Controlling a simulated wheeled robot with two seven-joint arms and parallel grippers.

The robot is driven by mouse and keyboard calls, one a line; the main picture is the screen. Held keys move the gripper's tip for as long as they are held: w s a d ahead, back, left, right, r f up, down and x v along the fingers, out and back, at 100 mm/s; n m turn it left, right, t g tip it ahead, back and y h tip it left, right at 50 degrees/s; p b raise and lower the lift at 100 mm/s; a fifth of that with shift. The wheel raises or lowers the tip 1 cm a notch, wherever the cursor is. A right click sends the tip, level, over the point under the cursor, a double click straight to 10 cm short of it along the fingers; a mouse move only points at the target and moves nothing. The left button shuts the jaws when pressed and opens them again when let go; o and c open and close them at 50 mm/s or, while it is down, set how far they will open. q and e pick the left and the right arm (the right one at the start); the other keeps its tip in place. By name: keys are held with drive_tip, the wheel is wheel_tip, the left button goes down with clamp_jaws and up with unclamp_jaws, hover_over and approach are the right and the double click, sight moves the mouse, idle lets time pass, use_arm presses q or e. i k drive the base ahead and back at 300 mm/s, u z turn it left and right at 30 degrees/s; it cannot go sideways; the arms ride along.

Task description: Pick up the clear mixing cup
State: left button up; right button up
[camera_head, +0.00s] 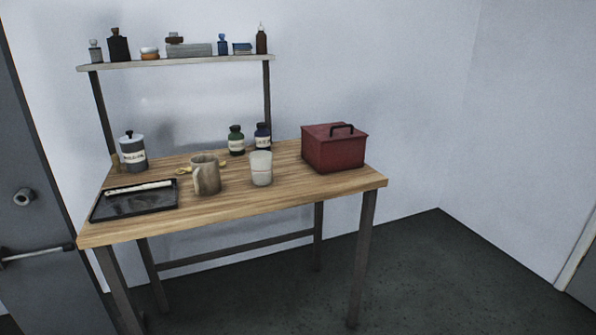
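A pale, whitish cup (261,169), which looks like the clear mixing cup, stands upright on the wooden table (300,189) near its middle. Neither of my grippers shows in the head view.
A black tray (134,203) with a pale roll-like object lies at the table's left. A shelf (180,62) with several small items rises behind. The table's front right is clear.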

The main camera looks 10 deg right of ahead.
sight(261, 162)
drive_tip(key=z, duration=1.5)
drive_tip(key=i, duration=2.15)
drive_tip(key=u, duration=3.05)
